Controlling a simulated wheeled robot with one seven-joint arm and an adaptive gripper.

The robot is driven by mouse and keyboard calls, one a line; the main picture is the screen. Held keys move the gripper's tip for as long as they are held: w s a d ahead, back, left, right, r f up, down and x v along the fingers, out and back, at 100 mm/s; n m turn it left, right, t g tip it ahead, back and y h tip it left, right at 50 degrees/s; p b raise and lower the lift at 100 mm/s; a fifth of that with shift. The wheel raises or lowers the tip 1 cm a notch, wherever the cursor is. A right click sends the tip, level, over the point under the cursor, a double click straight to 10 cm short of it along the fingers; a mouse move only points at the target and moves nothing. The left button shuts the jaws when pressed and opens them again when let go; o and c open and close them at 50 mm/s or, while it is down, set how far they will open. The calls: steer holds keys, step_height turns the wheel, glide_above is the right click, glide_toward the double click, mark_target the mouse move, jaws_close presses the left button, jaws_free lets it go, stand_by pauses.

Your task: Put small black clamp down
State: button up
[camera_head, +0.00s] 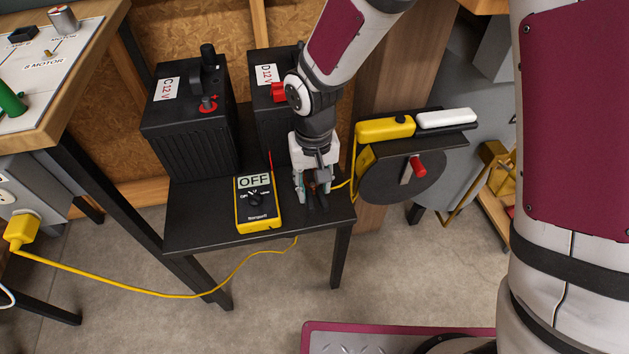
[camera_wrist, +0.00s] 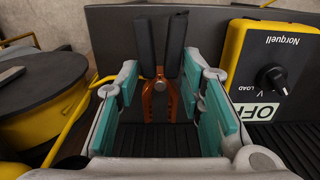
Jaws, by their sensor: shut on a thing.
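The small black clamp (camera_wrist: 146,48) has two black handles and orange-red jaws. It is between the teal-padded fingers of my gripper (camera_wrist: 165,95) in the wrist view, handles pointing to the top of the picture. In the head view my gripper (camera_head: 313,190) points down over the front right of the small black table (camera_head: 205,222). The clamp's dark handles (camera_head: 318,203) show at the fingertips, low over the tabletop. My gripper is shut on the clamp. I cannot tell whether the clamp touches the table.
A yellow meter (camera_head: 257,222) reading OFF lies left of my gripper. Black 12 V battery boxes (camera_head: 188,140) stand behind it. A cord reel (camera_head: 402,180) with a yellow cable is close on the right. Some tabletop at the front left is bare.

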mark_target(315, 185)
steer(key=shift+w+f, duration=0.15)
steer(key=shift+w, duration=1.3)
step_height(315, 185, down, 4)
steer(key=shift+r+b, duration=0.2)
steer(key=shift+b, duration=1)
steer(key=o, duration=1.2)
step_height(315, 185, up, 12)
steer(key=p, duration=0.4)
steer(key=shift+r+p, duration=0.1)
steer(key=shift+p, duration=0.2)
